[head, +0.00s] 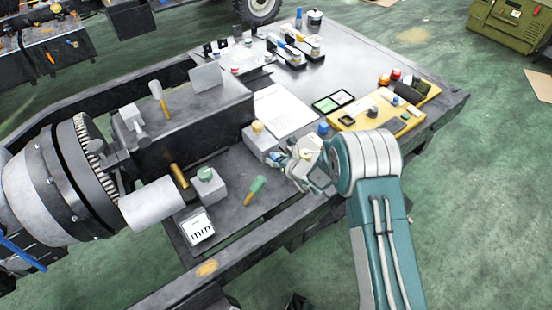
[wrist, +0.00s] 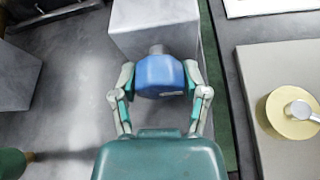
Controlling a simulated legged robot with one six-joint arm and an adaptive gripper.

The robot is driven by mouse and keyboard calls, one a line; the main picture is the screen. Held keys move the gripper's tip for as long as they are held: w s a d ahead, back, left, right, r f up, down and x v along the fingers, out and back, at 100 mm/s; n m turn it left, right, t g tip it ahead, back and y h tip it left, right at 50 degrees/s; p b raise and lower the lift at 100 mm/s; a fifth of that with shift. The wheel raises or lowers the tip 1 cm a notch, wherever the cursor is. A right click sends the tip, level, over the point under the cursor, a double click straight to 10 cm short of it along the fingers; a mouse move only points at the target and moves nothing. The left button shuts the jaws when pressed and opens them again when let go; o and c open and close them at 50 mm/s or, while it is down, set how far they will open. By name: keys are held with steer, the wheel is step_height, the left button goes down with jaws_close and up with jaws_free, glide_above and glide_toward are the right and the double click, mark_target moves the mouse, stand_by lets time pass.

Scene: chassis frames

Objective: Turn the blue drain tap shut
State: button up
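The blue drain tap (wrist: 161,77) is a blue knob on a short grey stem at the front of a pale grey block (wrist: 155,28) in the wrist view. My gripper (wrist: 160,80) has one finger on each side of the knob. Both fingertips appear to touch its sides. In the head view my gripper (head: 290,160) is low over the bench, right of the block with the yellow cap (head: 257,127).
A green-capped block (head: 207,186) and a green-handled tool (head: 255,189) stand or lie to the left on the bench (head: 347,60). A yellow tray (head: 375,122) with small parts is on the right. A yellow round part (wrist: 290,113) shows close by on the wrist view's right.

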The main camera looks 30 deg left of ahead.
steer(key=shift+c, duration=0.8)
steer(key=shift+m+g, duration=0.4)
steer(key=shift+m, duration=0.1)
steer(key=shift+w, duration=0.1)
steer(key=o, duration=1.1)
steer(key=shift+a, duration=0.1)
steer(key=shift+o, duration=0.2)
steer(key=v, duration=1.2)
steer(key=shift+f, duration=0.25)
